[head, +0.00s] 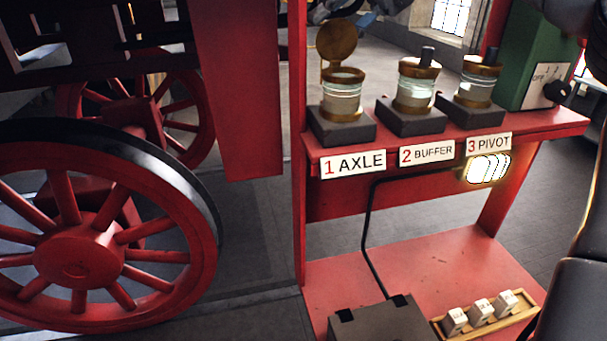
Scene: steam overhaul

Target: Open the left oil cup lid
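The left oil cup (342,95) is a glass cup with a brass rim on a dark block above the "1 AXLE" label. Its round brass lid (337,41) stands upright at the back of the rim, so the cup is open. The middle oil cup (416,85) and the right oil cup (476,82) have brass tops with dark knobs and look closed. Dark parts of my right arm show along the right edge, apart from the left cup; its fingertips cannot be made out. My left gripper is not in view.
The cups stand on a red shelf (545,122) beside a green switch box (535,60). A lit lamp (487,168) hangs under its edge. Below are a dark box (380,322) and a tray (505,319) with white blocks. A large red wheel (80,255) fills the left.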

